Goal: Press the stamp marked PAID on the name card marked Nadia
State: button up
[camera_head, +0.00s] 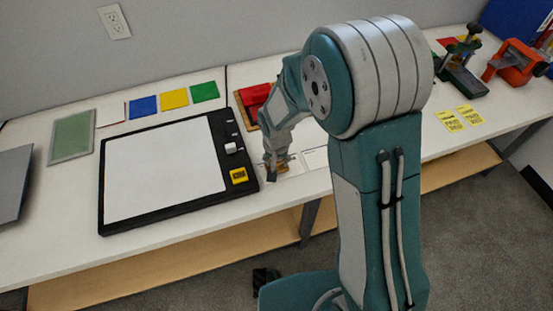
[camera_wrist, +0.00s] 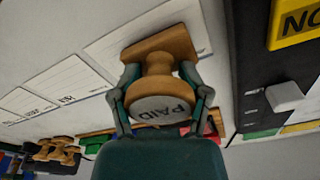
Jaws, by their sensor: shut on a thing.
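My gripper (camera_wrist: 160,98) is shut on a wooden stamp (camera_wrist: 160,48), whose round grey top reads PAID. The stamp's wide wooden base points away from the wrist and overlaps a white card (camera_wrist: 105,50). I cannot tell whether the base touches the card, and the name on that card is not visible. Two more cards (camera_wrist: 65,85) and (camera_wrist: 22,104) lie beside it with small labels too blurred to read surely. In the head view my gripper (camera_head: 273,170) is low over the table, just right of the black-framed board, with one card (camera_head: 317,157) to its right.
Other wooden stamps (camera_wrist: 55,152) show at lower left in the wrist view. A red item in a wooden tray (camera_head: 252,97) is behind the gripper. Yellow notes (camera_head: 458,117) and clamps lie right.

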jog(key=shift+f, duration=0.65)
dwell(1.1)
jog(key=shift+r, duration=2.55)
jog(key=shift+d, duration=0.1)
